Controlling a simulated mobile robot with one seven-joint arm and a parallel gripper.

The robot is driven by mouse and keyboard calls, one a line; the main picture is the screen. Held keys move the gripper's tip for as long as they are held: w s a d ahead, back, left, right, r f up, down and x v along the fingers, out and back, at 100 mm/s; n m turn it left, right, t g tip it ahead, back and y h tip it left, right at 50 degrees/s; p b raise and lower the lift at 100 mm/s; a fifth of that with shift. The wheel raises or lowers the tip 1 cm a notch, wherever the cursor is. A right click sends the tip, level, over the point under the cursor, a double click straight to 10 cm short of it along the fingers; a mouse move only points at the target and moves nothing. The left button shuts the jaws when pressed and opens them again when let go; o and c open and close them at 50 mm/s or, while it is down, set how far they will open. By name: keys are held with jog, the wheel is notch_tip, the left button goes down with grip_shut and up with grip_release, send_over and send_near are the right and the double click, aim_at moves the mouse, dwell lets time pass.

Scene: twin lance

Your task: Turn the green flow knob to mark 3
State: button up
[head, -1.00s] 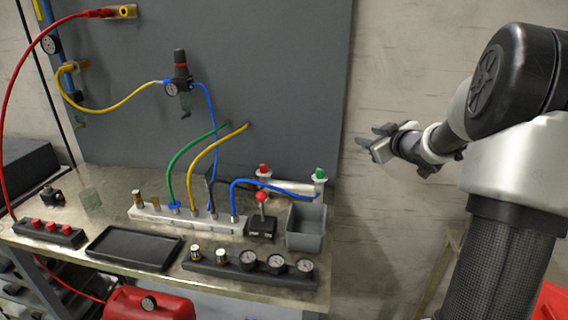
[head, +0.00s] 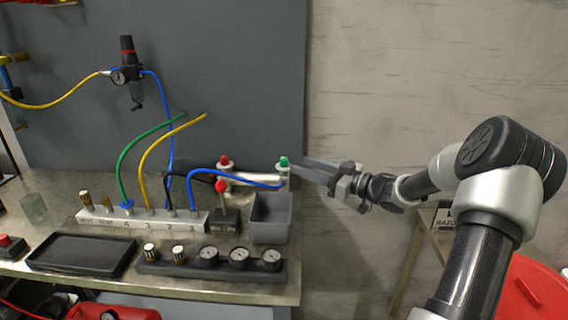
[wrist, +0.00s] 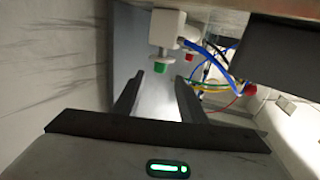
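The green flow knob (head: 284,161) sits on top of a small white fitting at the right end of a white cylinder (head: 249,181), near the bench's right edge. In the wrist view the green knob (wrist: 159,67) hangs below its white body, beyond the fingertips and roughly in line with the gap. My gripper (head: 309,168) is just right of the knob in the head view, fingers pointing left. The wrist view shows the gripper (wrist: 158,95) open, with nothing between its fingers. Any mark numbers on the knob are too small to read.
A red knob (head: 224,160) tops the cylinder's left end. A blue hose (head: 240,180) runs to the fitting. Below stand a grey bin (head: 270,222) and a red-balled lever (head: 221,187). A white manifold (head: 150,222) holds several hoses.

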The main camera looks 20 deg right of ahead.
aim_at(284, 158)
jog(key=b+x, duration=0.1)
jog(key=x, duration=0.7)
jog(key=shift+c, duration=0.4)
grip_shut()
jog(key=shift+s+f+m+h, duration=0.1)
jog(key=shift+m+h, duration=0.2)
jog(key=shift+h, duration=0.1)
jog(key=m+t+h+b, duration=0.2)
jog(key=h+b, duration=0.1)
jog(key=m+h+b, duration=0.1)
jog(key=h, duration=0.1)
jog(key=shift+a+f+m+t, duration=0.1)
jog(key=shift+f+m+t, duration=0.2)
jog(key=shift+t, duration=0.1)
jog(key=m+h+b, duration=0.1)
jog(key=m+h, duration=0.1)
jog(key=h, duration=0.1)
jog(key=shift+r+t+b, duration=0.25)
jog(key=shift+t+b, duration=0.05)
jog(key=shift+b, duration=0.05)
jog(key=shift+m+h, duration=1.1)
jog(key=shift+h, duration=0.7)
